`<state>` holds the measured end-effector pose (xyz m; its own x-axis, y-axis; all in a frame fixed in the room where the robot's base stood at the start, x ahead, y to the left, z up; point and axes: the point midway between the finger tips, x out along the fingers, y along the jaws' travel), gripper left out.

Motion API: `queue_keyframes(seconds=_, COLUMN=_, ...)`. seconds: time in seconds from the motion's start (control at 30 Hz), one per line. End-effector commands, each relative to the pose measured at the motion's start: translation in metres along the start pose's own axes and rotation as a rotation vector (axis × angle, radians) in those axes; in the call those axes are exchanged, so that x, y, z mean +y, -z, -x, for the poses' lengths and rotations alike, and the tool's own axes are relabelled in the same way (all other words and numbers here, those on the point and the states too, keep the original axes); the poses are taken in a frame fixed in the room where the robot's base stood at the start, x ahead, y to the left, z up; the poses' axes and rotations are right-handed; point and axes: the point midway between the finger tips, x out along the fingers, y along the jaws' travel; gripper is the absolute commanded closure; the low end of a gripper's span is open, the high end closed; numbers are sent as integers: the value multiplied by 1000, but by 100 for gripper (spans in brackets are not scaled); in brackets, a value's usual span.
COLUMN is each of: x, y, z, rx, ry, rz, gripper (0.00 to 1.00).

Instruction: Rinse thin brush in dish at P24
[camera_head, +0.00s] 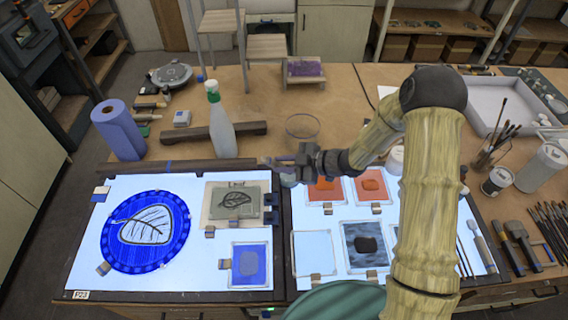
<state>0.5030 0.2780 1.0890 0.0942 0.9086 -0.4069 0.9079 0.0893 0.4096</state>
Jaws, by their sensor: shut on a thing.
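My gripper (291,163) is above the back edge of the light tables, near the middle. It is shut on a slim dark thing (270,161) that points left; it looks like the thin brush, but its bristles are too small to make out. A clear round glass dish (302,127) stands on the wooden bench just behind my gripper, apart from it. A small pale round vessel (288,181) shows partly below the gripper; I cannot tell what it holds. I cannot read a P24 mark.
The left light panel bears a blue leaf disc (117,231). Colour tiles (364,245) lie on the right panel. A brush holder (492,150) stands at right.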

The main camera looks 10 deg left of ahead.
Motion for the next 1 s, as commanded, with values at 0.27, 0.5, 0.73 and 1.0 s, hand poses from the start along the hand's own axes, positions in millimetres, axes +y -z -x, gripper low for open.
queue_keyframes(seconds=0.27, x=-8, y=0, z=7, rx=1, ry=1, rz=1, gripper=100)
queue_keyframes(seconds=0.5, x=-10, y=0, z=10, rx=0, ry=0, rz=0, gripper=100)
queue_keyframes(seconds=0.73, x=-8, y=0, z=9, rx=0, ry=-1, rz=0, gripper=100)
queue_keyframes(seconds=1.0, x=0, y=0, z=1, rx=0, ry=-2, rz=0, gripper=100)
